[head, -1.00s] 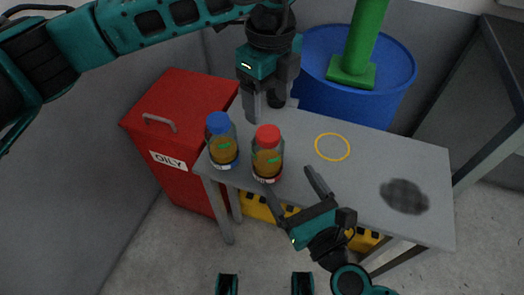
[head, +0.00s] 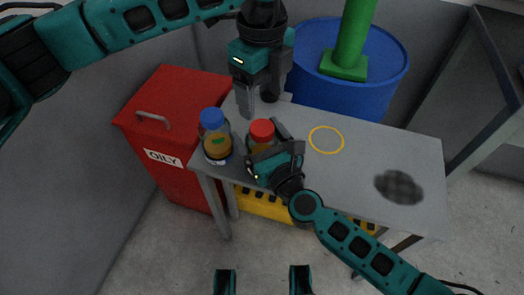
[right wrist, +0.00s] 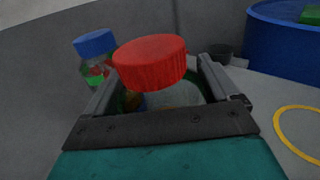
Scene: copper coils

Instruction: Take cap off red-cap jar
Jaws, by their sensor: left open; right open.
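The red-cap jar (head: 259,145) stands on the grey table, its red cap (head: 262,130) on top. In the right wrist view the red cap (right wrist: 150,62) rises above my right gripper. My right gripper (head: 264,146) is open, with a finger on each side of the jar's body, below the cap; contact cannot be told. My gripper hides much of the jar in the head view. My left gripper (head: 257,103) is open, pointing down above the table behind the jars. A blue-cap jar (head: 216,140) stands left of the red-cap jar, and its blue cap (right wrist: 94,42) shows in the right wrist view.
A yellow ring (head: 326,139) is marked on the table (head: 360,165), with a dark round patch (head: 399,187) to its right. A red bin (head: 165,120) stands at left. A blue drum (head: 330,80) with a green post stands behind. The table's right half is clear.

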